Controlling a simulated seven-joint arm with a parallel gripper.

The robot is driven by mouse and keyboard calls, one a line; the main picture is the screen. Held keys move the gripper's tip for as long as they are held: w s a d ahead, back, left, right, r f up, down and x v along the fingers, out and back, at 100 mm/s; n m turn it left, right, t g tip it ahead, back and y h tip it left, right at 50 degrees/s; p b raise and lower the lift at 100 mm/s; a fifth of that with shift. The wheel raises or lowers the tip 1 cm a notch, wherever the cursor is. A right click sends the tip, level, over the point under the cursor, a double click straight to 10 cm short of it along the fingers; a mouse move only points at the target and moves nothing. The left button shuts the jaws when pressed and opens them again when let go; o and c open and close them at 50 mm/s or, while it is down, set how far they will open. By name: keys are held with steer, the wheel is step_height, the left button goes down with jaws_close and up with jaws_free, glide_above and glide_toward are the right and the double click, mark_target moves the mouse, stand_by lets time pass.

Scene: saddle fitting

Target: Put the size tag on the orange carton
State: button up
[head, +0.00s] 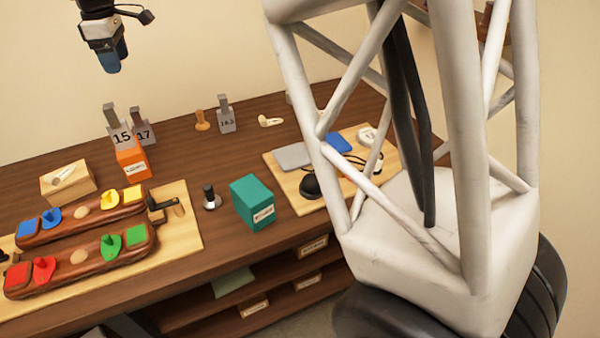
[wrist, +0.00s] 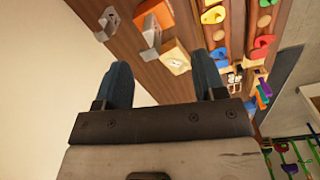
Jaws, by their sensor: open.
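The orange carton (head: 132,165) stands on the brown bench at left, with a white label on its front. It also shows in the wrist view (wrist: 174,62). Grey size tags 15 (head: 121,137) and 17 (head: 143,132) stand upright at the carton's back edge; whether either touches it I cannot tell. A third tag, 18.5 (head: 226,120), stands apart to the right. In the wrist view a grey tag (wrist: 148,36) shows beside an orange block. My gripper (head: 115,66) is high above the bench, its blue fingers apart and empty in the wrist view (wrist: 161,64).
A tan box (head: 68,182) is left of the carton. Two wooden trays of coloured pieces lie on a pale board (head: 185,235) in front. A teal carton (head: 253,203) and a board with a blue pad (head: 338,142) are to the right.

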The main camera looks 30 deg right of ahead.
steer(key=s+d+m+t, duration=0.1)
steer(key=s+d+m, duration=0.3)
steer(key=s+d, duration=0.5)
steer(key=s+d+m, duration=0.3)
steer(key=s+d, duration=0.4)
steer(key=s, duration=0.5)
steer(key=s+d+f+m, duration=0.2)
steer(key=s+d+f, duration=0.1)
steer(key=s, duration=0.5)
steer(key=s+d+f+m, duration=0.3)
steer(key=s+f, duration=0.1)
steer(key=s, duration=0.4)
steer(key=s+d+f+m+t, duration=0.1)
steer(key=s+d+f+m, duration=0.2)
steer(key=s, duration=0.5)
steer(key=shift+f, duration=0.25)
